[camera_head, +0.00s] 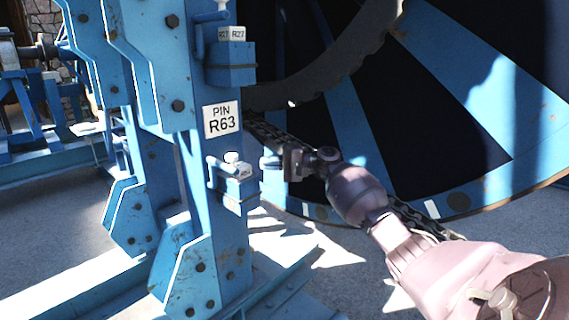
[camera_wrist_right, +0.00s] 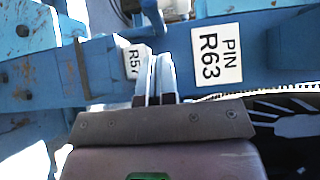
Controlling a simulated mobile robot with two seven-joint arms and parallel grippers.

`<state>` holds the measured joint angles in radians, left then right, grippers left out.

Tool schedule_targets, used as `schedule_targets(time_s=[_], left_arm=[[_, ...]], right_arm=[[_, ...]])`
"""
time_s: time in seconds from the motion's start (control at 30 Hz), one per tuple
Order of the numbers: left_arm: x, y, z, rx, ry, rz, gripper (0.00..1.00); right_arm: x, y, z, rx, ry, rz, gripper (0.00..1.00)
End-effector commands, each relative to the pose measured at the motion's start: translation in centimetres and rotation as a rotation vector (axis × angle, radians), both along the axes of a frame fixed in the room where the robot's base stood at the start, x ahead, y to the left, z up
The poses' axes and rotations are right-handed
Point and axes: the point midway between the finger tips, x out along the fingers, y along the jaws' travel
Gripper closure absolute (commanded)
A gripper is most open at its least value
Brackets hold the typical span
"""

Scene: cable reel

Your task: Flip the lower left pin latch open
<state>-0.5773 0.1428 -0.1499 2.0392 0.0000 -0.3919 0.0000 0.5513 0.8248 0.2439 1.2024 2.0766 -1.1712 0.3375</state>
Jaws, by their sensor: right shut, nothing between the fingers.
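The lower pin latch (camera_head: 232,182) is a blue block with a white labelled top and a blue handle bar on its left side. It sits on the blue upright below the PIN R63 plate. In the right wrist view a white label reading R57 (camera_wrist_right: 134,59) shows just left of the fingers. My right gripper (camera_head: 266,163) comes in from the right, with its fingers shut and empty, close beside the latch. Its fingers also show in the right wrist view (camera_wrist_right: 157,68). Whether they touch the latch I cannot tell. My left gripper is not in view.
The blue upright (camera_head: 187,195) bears the PIN R63 plate (camera_head: 222,119) and a second latch block (camera_head: 231,66) above. The large blue reel (camera_head: 455,50) stands behind my right arm. A dark chain (camera_head: 268,135) runs behind the gripper. Open ground lies below.

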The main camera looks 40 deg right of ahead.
Motion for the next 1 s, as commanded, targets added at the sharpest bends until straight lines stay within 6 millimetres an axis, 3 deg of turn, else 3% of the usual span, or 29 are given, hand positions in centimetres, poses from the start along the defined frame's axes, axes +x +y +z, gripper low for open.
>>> schedule_targets(time_s=[0.1, 0.4, 1.0], left_arm=[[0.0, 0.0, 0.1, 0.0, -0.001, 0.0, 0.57], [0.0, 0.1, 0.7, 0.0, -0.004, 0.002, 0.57], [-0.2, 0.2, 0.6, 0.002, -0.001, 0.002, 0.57]], right_arm=[[1.4, 1.6, 0.1, 0.0, -0.001, 0.001, 1.0], [0.8, 4.8, 0.1, -0.001, -0.001, -0.001, 1.0], [1.0, 5.8, 0.0, 0.001, 0.0, -0.003, 1.0]])
